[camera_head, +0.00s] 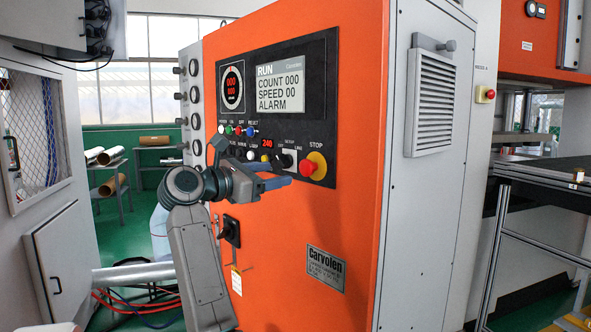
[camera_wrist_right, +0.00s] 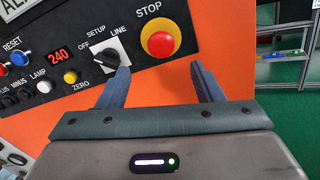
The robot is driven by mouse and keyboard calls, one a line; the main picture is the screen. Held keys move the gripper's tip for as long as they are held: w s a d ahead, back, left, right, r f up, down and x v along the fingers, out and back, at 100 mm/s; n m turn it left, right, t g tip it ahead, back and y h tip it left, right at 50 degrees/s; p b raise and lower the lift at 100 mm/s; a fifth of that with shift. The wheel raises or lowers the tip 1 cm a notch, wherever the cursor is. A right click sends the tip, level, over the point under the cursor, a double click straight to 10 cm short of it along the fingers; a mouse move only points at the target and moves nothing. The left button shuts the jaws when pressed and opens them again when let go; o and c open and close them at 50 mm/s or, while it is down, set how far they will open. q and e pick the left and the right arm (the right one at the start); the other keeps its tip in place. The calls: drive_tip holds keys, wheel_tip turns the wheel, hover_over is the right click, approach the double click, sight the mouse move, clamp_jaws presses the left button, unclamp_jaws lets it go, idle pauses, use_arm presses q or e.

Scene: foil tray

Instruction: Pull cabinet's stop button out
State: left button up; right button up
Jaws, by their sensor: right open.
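The cabinet (camera_head: 285,220) is orange with a black control panel. Its stop button (camera_head: 308,168) is a red mushroom head on a yellow ring, under the word STOP. In the right wrist view the stop button (camera_wrist_right: 160,42) sits above and between the fingertips. My right gripper (camera_head: 283,172) is open and empty, just left of the button in the head view; its two fingers also show in the right wrist view (camera_wrist_right: 160,78). The fingers appear apart from the button. My left gripper is not in view.
A rotary SETUP/LINE switch (camera_wrist_right: 108,54) lies left of the stop button, near the left fingertip. A row of small buttons and a red 240 display (camera_wrist_right: 58,57) are further left. Another red button (camera_head: 490,94) is on the machine at the right.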

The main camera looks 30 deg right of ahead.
sight(304, 168)
drive_tip(key=d+p, duration=0.1)
drive_tip(key=d, duration=0.2)
drive_tip(key=w+d+p, duration=0.1)
drive_tip(key=d, duration=0.2)
drive_tip(key=d+p, duration=0.1)
drive_tip(key=d, duration=0.2)
drive_tip(key=shift+w+d+r, duration=0.2)
drive_tip(key=shift+d, duration=0.15)
drive_tip(key=shift+w+d+f, duration=0.1)
drive_tip(key=shift+d, duration=0.35)
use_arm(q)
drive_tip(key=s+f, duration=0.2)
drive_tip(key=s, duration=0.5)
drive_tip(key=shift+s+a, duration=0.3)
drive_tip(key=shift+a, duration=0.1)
